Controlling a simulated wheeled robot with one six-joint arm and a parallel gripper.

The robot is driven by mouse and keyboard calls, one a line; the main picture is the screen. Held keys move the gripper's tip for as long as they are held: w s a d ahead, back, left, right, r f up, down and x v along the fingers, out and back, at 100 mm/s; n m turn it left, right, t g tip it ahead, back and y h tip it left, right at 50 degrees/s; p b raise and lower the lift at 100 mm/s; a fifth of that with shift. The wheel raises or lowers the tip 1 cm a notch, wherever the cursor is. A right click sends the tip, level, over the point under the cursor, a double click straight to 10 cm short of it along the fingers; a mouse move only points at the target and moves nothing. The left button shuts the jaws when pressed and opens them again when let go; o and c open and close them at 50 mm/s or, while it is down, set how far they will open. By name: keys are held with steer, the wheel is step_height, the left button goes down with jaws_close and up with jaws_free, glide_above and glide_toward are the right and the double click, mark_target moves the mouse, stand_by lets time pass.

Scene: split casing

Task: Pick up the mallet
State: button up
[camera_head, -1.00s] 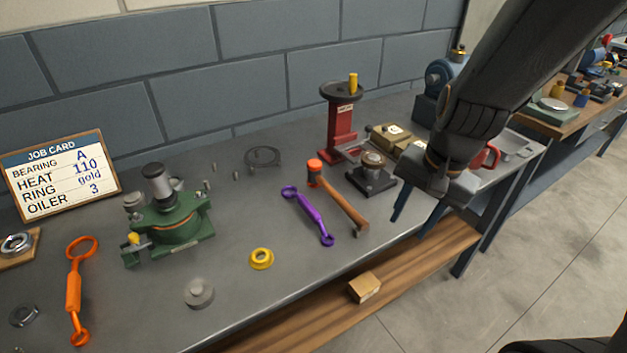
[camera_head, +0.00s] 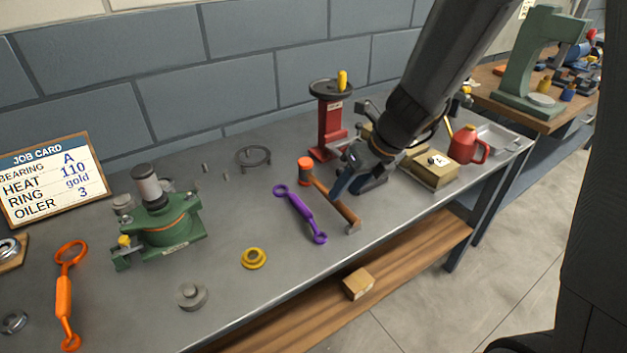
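The mallet (camera_head: 333,199) lies on the grey workbench. It has an orange-red head (camera_head: 306,170) toward the back and a brown wooden handle that slants toward the front edge. My gripper (camera_head: 343,187) is above or beside the middle of the handle, its fingers pointing down. The fingers overlap the handle's right side in the picture. I cannot tell whether they touch it or how far apart they are.
A purple wrench (camera_head: 301,214) lies close left of the mallet. A red stand (camera_head: 330,125) rises behind it. A yellow ring (camera_head: 253,258) and a green casing (camera_head: 160,220) are farther left. A tan box (camera_head: 434,170) and a red can (camera_head: 467,146) are right.

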steer(key=x, duration=0.5)
steer(key=shift+w+a, duration=0.15)
steer(key=shift+w, duration=0.25)
steer(key=shift+r, duration=0.15)
jaws_close()
